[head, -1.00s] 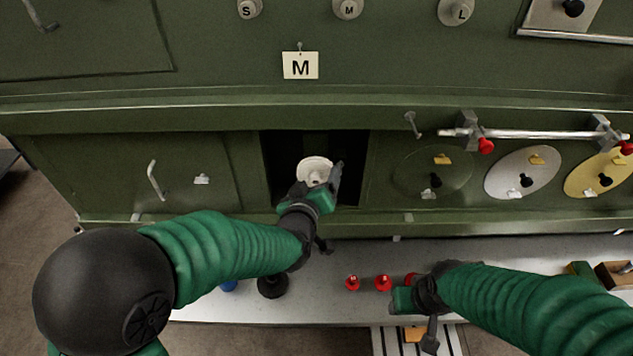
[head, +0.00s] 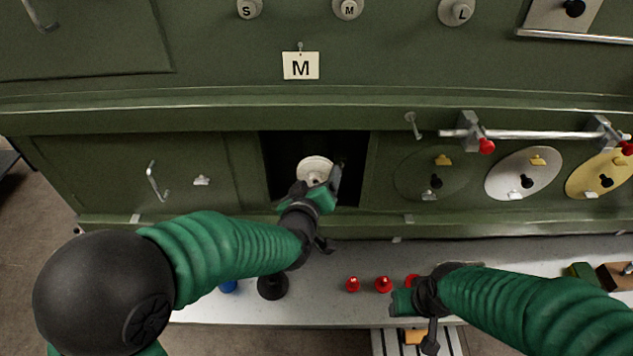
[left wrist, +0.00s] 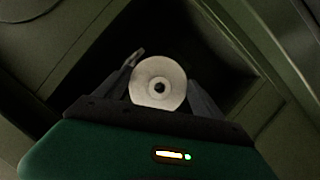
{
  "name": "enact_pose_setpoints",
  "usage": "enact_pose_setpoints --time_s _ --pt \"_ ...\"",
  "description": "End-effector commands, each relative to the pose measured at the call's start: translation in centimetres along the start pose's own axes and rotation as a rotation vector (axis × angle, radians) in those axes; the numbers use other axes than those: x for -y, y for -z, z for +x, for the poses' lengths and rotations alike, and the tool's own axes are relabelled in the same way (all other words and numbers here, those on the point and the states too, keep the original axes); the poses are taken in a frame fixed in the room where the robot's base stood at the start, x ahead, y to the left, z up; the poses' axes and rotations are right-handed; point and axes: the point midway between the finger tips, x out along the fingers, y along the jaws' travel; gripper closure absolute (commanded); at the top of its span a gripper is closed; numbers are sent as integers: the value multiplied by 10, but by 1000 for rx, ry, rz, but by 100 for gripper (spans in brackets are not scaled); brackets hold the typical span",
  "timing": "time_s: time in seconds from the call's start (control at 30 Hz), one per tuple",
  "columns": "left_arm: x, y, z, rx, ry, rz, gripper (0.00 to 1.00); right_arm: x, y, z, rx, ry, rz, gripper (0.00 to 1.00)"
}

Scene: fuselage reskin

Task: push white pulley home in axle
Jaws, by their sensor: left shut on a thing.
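The white pulley (head: 314,168) is inside the dark square opening (head: 350,148) in the green panel.
A metal rail (head: 540,134) with red knobs juts out at right, above oval covers (head: 522,172). Several red pieces (head: 383,284) and a black piece (head: 273,286) stand on the shelf (head: 330,262). A hooked handle (head: 155,180) is left of the opening.

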Motion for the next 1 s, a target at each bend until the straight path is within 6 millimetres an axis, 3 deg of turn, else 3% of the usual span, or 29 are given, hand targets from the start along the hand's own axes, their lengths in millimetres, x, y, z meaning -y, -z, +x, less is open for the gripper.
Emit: enact_pose_setpoints --time_s 0.43,1.0 --pt "0 4 9 -2 0 -1 64 0 0 1 0 0 0 51" --pt "0 2 3 -1 0 0 64 0 -1 4 0 0 0 51"
